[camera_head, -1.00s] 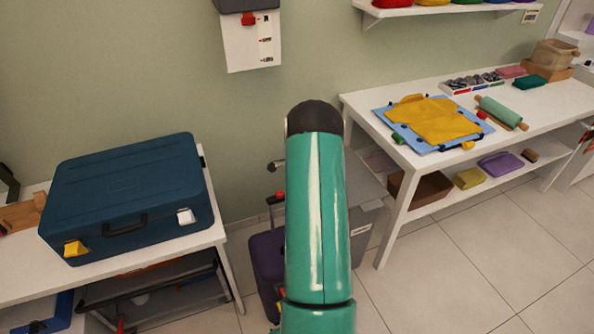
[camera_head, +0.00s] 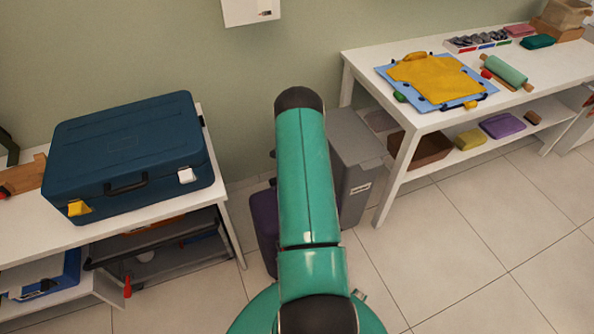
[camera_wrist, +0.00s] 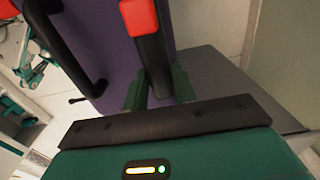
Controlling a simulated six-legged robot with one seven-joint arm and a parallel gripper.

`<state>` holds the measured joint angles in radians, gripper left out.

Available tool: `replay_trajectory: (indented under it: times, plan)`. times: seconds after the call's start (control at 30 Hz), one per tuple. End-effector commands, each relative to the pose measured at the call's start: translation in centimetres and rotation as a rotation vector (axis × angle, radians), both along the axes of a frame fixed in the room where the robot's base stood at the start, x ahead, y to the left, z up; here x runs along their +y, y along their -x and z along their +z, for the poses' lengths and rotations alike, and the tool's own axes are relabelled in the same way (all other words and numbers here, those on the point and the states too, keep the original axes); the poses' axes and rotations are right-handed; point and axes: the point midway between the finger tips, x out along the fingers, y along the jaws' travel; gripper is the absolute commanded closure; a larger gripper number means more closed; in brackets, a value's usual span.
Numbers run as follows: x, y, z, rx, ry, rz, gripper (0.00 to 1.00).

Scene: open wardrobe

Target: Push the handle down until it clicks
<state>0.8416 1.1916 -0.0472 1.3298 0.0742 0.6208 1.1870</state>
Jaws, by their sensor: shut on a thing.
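The purple suitcase (camera_head: 264,226) stands on the floor against the wall in the head view, partly behind my green arm. In the wrist view its purple side (camera_wrist: 105,40) fills the upper left, with a black side grip (camera_wrist: 72,50). A black handle bar (camera_wrist: 153,58) with a red end piece (camera_wrist: 138,16) lies between the green fingers of my gripper (camera_wrist: 158,86). My gripper is shut on this bar. In the head view my arm hides the gripper and most of the handle. I cannot tell how far the handle stands out.
A grey bin (camera_head: 355,168) stands right of my arm, close to the suitcase. A white table (camera_head: 215,222) with a blue case (camera_head: 130,150) is at left. A white table (camera_head: 372,88) with a yellow garment (camera_head: 435,82) is at right. The tiled floor (camera_head: 480,235) at front right is clear.

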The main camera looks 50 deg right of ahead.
Motion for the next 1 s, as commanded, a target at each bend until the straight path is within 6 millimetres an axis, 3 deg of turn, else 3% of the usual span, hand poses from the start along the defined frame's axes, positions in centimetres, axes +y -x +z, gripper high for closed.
replay_trajectory:
  times: [0.03,0.07,0.17,0.57,1.0]
  plan:
    - [0.2,0.1,-0.5,0.0,-0.002,0.001,1.0]
    - [0.2,0.0,-0.5,0.0,-0.002,0.001,0.69]
    - [0.3,0.1,-0.4,0.001,-0.003,0.001,0.51]
    - [0.1,0.0,0.7,-0.001,0.001,0.0,0.51]
    - [0.1,0.0,9.5,-0.002,0.001,0.002,0.51]
